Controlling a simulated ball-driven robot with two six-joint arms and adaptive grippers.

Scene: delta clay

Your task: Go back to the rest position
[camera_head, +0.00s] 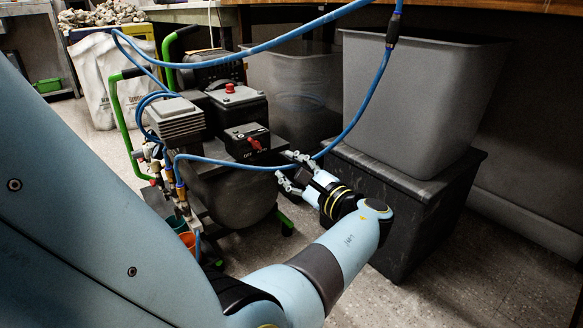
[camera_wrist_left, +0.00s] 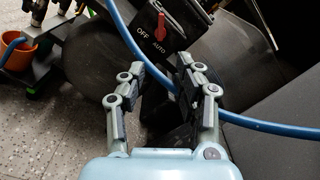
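My left gripper (camera_head: 290,172) is at the front right of the compressor, beside its pressure switch box (camera_head: 247,141). In the left wrist view the two fingers of the left gripper (camera_wrist_left: 157,72) are apart, with nothing held between them. The blue hose (camera_head: 222,161) runs close by the fingertips. In the wrist view the hose (camera_wrist_left: 125,38) crosses the gap and passes behind the right finger; I cannot tell whether it touches. The red switch (camera_wrist_left: 160,27), marked OFF and AUTO, is beyond the fingertips. My right gripper is not in view.
The compressor (camera_head: 236,190) has green handles and wheels. A grey bin (camera_head: 415,95) stands on a black box (camera_head: 375,190) to the right of the gripper. The hose also hangs from above (camera_head: 375,90). An orange cup (camera_wrist_left: 18,52) is at left. Floor (camera_head: 480,275) is clear at lower right.

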